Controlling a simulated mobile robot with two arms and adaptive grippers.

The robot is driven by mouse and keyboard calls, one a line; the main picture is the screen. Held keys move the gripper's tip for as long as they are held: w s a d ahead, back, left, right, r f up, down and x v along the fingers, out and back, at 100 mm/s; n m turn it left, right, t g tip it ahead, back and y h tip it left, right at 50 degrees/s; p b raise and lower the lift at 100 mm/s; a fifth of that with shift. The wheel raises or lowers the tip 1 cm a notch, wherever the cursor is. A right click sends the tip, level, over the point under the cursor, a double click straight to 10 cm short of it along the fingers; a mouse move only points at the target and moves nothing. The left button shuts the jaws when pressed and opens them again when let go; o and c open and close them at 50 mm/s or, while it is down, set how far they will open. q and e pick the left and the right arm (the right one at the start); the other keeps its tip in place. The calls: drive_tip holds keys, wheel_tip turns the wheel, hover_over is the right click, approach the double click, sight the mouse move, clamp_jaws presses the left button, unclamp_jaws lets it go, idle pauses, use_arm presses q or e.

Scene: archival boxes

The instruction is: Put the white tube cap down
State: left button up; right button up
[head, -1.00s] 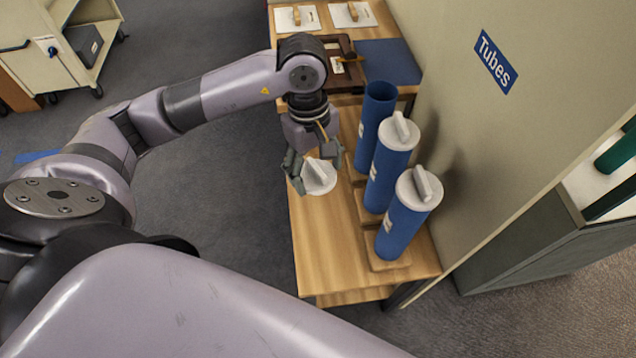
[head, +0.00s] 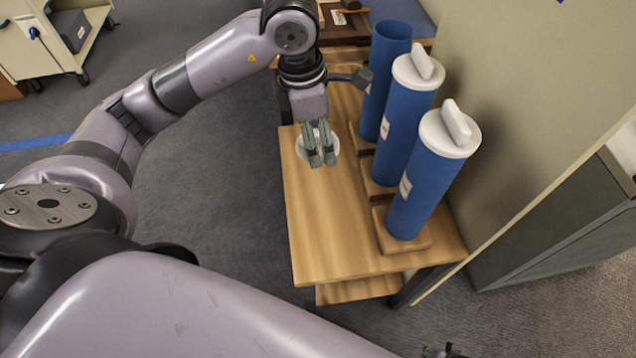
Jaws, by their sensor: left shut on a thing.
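The white tube cap (head: 333,146) is a pale disc, partly hidden behind the fingers of my left gripper (head: 320,160). The gripper is shut on it, pointing down over the left part of the wooden table (head: 330,235). I cannot tell whether the cap touches the tabletop. Three blue tubes stand upright to the right: the far one (head: 377,90) is open at the top, and the middle (head: 402,125) and near (head: 425,190) ones wear white caps. A small dark piece at the bottom edge may be my right gripper; its jaws cannot be made out.
The tubes stand on wooden bases (head: 400,238) along the table's right side, beside a beige panel (head: 530,120). The front left of the tabletop is clear. A brown tray (head: 343,28) lies at the far end. A cart (head: 35,50) stands far left.

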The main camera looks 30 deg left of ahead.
use_arm(q)
drive_tip(key=b, duration=0.1)
hover_over(320, 191)
drive_tip(key=f, duration=0.9)
drive_tip(key=shift+s+a+f, duration=0.1)
drive_tip(key=shift+a+f, duration=0.1)
drive_tip(key=shift+f, duration=0.2)
wheel_tip(320, 191, down, 5)
drive_tip(key=shift+r+b, duration=0.15)
drive_tip(key=shift+b, duration=0.45)
use_arm(e)
wheel_tip(320, 191, up, 9)
drive_tip(key=w, duration=0.1)
drive_tip(key=shift+f+t, duration=0.15)
drive_tip(key=shift+t, duration=0.15)
use_arm(q)
drive_tip(key=o, duration=0.9)
use_arm(e)
drive_tip(key=shift+r, duration=0.4)
